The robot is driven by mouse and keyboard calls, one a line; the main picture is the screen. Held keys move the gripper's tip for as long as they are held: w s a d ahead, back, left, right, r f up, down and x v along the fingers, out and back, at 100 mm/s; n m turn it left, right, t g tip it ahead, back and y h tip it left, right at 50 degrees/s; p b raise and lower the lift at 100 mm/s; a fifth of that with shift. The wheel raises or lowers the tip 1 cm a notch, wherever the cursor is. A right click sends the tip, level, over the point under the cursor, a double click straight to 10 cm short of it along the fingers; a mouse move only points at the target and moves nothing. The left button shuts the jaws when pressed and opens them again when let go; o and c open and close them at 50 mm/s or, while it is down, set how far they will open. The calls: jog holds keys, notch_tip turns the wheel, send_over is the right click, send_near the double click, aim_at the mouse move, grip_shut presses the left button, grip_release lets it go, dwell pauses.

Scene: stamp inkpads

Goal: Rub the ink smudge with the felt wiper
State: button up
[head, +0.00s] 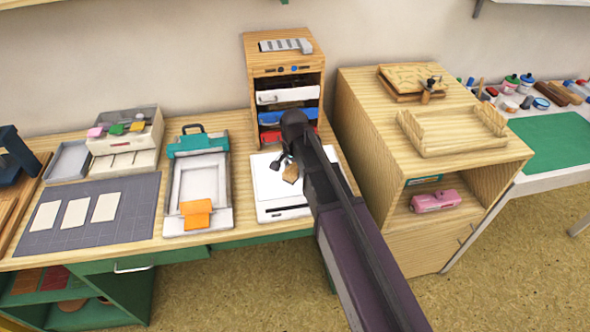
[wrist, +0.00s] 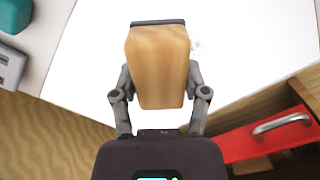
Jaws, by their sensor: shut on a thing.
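My gripper (wrist: 160,92) is shut on the felt wiper (wrist: 160,65), a wooden block with a dark felt strip at its far end. In the head view my gripper (head: 284,161) holds the wiper (head: 291,173) over the white board (head: 268,190). The board (wrist: 240,40) fills much of the wrist view under and around the wiper. A faint grey mark (wrist: 197,46), perhaps the ink smudge, shows just right of the wiper; part of it may be hidden. I cannot tell whether the felt touches the board.
A wooden cabinet (head: 262,52) with coloured drawers stands behind the board; its red drawer (wrist: 255,142) is close in the wrist view. A teal-and-white press (head: 197,145) with an orange cloth (head: 196,214) is to the left. A taller wooden cabinet (head: 355,100) is to the right.

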aim_at(281, 177)
jog(key=shift+a, duration=0.15)
jog(key=shift+s+a+f, duration=0.1)
jog(key=shift+s+a, duration=0.2)
jog(key=shift+a, duration=0.6)
jog(key=shift+s+a+f, duration=0.1)
jog(key=shift+s+a, duration=0.15)
jog(key=shift+a, duration=0.65)
jog(key=shift+r, duration=0.1)
jog(key=shift+w+d, duration=0.1)
jog(key=shift+d, duration=0.05)
jog(key=shift+w+d, duration=0.2)
jog(key=shift+d, duration=0.75)
jog(key=shift+w+d, duration=0.2)
jog(key=shift+d, duration=0.75)
jog(key=shift+d, duration=0.15)
jog(key=shift+w+d, duration=0.3)
jog(key=shift+d, duration=0.55)
jog(key=shift+w+d, duration=0.25)
jog(key=shift+d, duration=0.6)
